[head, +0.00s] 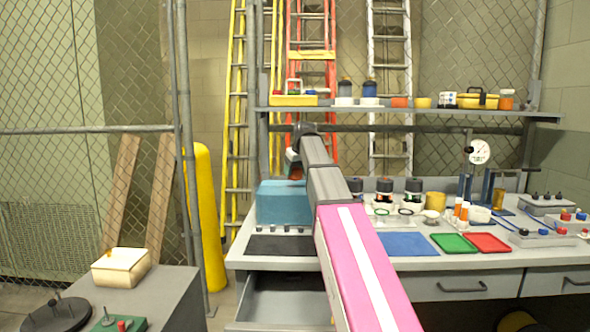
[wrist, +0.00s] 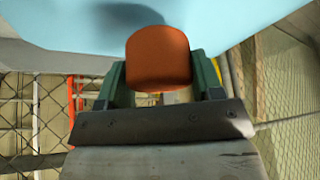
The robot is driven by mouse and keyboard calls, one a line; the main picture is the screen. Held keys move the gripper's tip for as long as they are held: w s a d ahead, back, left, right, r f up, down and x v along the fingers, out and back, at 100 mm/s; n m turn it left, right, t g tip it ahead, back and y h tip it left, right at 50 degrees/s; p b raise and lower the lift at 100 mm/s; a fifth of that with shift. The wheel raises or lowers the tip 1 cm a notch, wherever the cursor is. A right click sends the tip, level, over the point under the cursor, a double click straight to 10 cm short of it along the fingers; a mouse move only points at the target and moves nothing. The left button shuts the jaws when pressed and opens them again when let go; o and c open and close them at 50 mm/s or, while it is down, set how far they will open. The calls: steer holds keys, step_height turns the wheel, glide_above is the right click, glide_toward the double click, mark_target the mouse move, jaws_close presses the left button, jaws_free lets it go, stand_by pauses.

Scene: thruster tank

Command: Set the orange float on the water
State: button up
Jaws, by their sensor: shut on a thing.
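My gripper (wrist: 159,72) is shut on the orange float (wrist: 158,55), with a green finger on each side of it. The float is a short, rounded orange block, and a small part of it shows in the head view (head: 296,173). The blue tank (head: 283,205) stands on the left part of the bench, with my gripper and the float at its upper right edge or above it. Its light blue surface (wrist: 225,22) fills the top of the wrist view, with a shadow beside the float. I cannot tell whether the float touches it.
A dark mat (head: 275,246) lies before the tank, above an open drawer (head: 285,300). Blue (head: 404,244), green (head: 453,243) and red (head: 487,243) trays lie to the right. A shelf (head: 420,111) with several items runs behind. A side table (head: 160,300) stands at left.

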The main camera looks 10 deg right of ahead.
mark_target(295, 179)
steer(key=shift+f, duration=2.05)
steer(key=o, duration=1)
steer(key=shift+c, duration=0.2)
steer(key=shift+r, duration=0.15)
